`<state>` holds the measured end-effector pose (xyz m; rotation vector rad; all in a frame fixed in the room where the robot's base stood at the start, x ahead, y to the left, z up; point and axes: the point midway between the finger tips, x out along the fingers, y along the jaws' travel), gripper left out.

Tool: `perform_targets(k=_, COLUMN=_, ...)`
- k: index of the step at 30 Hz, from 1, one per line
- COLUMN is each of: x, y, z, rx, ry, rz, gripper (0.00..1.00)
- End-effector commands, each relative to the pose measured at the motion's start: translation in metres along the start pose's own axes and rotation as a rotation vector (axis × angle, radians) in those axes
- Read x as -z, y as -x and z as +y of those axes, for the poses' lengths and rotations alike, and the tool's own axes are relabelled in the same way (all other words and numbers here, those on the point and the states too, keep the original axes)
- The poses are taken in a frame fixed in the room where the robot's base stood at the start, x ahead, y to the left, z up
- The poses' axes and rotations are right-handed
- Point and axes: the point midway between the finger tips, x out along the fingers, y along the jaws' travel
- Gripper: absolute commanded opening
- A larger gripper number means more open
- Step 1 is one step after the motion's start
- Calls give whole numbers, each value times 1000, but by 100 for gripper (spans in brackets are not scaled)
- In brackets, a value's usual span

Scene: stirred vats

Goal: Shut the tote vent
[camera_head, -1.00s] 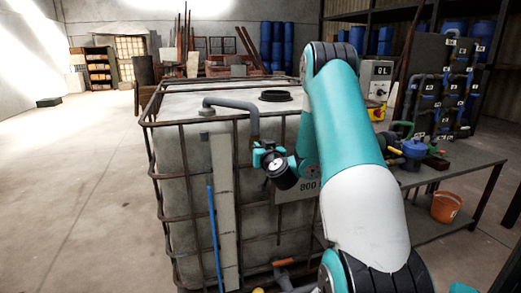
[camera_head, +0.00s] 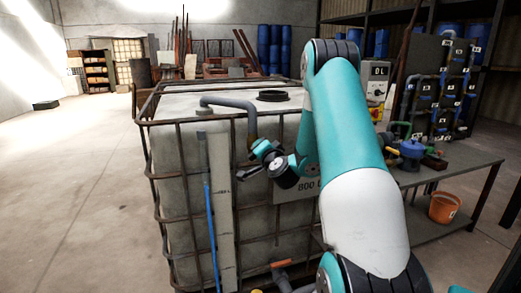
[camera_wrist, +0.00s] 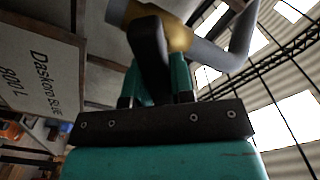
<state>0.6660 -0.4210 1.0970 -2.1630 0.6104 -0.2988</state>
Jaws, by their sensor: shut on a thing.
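The tote (camera_head: 180,175) is a pale tank in a rusty cage. Its vent is a grey pipe (camera_head: 228,103) that rises from the top and bends down over the near side, with a brass-coloured part (camera_head: 250,141) near its lower end. The wrist view shows the same brass-coloured part (camera_wrist: 180,33) close up. My gripper (camera_head: 259,147) is at that lower end, tilted, its teal and black fingers shut at the vent fitting. In the wrist view my gripper (camera_wrist: 152,45) overlaps the brass part.
A sign (camera_wrist: 35,65) reading 800 L is on the tote's cage close beside the gripper. A dark round lid (camera_head: 273,95) is on the tote top. A bench (camera_head: 435,175) with pipework and an orange bucket (camera_head: 443,208) is at right.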

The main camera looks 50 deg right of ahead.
Motion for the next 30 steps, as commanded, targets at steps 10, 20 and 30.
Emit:
perform_targets(k=10, x=0, y=0, z=5, rx=-1, ry=-322, rz=3, gripper=0)
perform_targets(k=20, x=-1, y=0, z=7, rx=-1, ry=-555, rz=2, gripper=0)
perform_targets(k=30, x=-2, y=0, z=9, rx=-1, ry=-663, rz=2, gripper=0)
